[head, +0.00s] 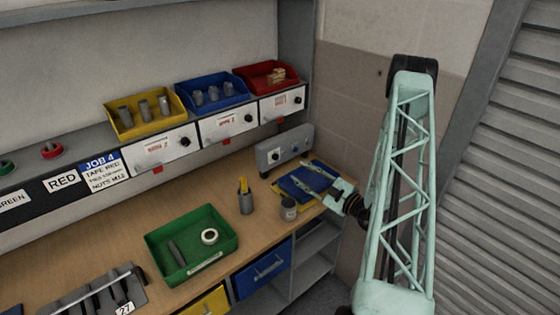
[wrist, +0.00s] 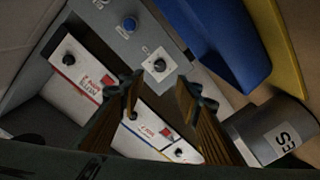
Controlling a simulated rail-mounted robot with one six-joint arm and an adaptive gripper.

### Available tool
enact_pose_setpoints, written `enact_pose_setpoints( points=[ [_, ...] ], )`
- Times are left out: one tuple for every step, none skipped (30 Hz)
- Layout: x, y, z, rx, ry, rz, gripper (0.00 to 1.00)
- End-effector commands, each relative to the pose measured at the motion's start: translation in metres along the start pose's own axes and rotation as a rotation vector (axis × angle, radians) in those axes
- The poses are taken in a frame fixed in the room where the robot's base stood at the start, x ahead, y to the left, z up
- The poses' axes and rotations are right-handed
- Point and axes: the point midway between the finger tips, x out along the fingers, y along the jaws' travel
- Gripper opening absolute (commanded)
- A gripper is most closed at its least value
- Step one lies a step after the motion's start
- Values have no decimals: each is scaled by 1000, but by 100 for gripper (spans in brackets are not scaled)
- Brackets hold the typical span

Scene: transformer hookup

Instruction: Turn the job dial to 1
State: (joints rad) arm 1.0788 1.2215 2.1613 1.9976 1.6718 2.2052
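A grey control box (head: 284,150) stands at the back right of the bench. The dial's numbers are too small to read. The job card (head: 101,168) reads JOB 4. My gripper (wrist: 160,94) is open and empty, its two fingers apart, with the dial seen beyond the gap between them. The gripper also shows in the head view (head: 341,194), over the bench's right end, apart from the control box.
White panels with black knobs (head: 185,142) line the shelf under yellow, blue and red bins (head: 272,78). A green tray (head: 200,262) stands further left.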

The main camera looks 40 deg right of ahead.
Motion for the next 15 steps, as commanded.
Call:
enact_pose_setpoints(
  points=[
    [4, 0, 0, -1, 1, -1, 31],
    [6, 0, -1, -1, 1, -1, 31],
    [9, 0, -1, -1, 2, -2, 31],
    [11, 0, -1, -1, 2, -2, 31],
    [14, -1, -1, -2, 2, -2, 31],
    [18, 0, -1, -2, 2, -1, 31],
    [21, 0, -1, -2, 2, -1, 31],
    [24, 0, -1, -2, 2, -1, 31],
    [28, 0, -1, -2, 2, -2, 31],
    [31, 0, -1, -1, 3, -2, 31],
    [34, -1, -1, -1, 2, -2, 31],
    [38, -1, -1, -1, 2, -2, 31],
    [41, -1, -1, -2, 2, -2, 31],
    [44, 0, -1, -2, 2, -2, 31],
    [48, 0, -1, -2, 2, -2, 31]
  ],
)
